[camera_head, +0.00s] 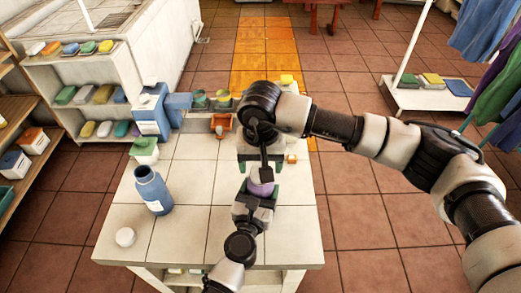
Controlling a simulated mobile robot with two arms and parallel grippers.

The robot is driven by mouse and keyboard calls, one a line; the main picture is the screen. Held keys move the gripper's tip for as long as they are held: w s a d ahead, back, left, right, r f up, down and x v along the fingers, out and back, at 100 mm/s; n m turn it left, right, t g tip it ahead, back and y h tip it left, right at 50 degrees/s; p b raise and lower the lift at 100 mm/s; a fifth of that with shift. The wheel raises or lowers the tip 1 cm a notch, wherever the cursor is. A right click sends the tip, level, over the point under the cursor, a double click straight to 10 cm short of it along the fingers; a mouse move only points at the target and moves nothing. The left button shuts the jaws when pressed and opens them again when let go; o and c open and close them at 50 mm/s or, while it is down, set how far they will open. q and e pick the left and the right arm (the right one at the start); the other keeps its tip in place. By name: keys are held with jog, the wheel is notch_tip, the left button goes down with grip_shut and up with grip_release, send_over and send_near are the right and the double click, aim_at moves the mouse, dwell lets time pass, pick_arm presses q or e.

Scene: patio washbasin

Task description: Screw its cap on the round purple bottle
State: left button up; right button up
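The round purple bottle (262,188) is near the middle of the white tiled table, and only part of its purple body shows. My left gripper (260,194), coming from the bottom edge, has its fingers on both sides of the bottle and seems closed on it. My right gripper (262,165) points down directly above the bottle. It hides the bottle's top, and I cannot see whether a cap is between its fingers. A white round cap (125,237) lies at the table's front left, near an open blue bottle (153,189); I cannot tell which bottle it belongs to.
A blue-and-white container (151,112), a green-topped white box (145,150) and an orange item (221,124) stand along the table's back left. A small orange block (292,158) lies right of my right gripper. The table's front middle (190,235) is clear.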

jog(key=shift+f, duration=1.1)
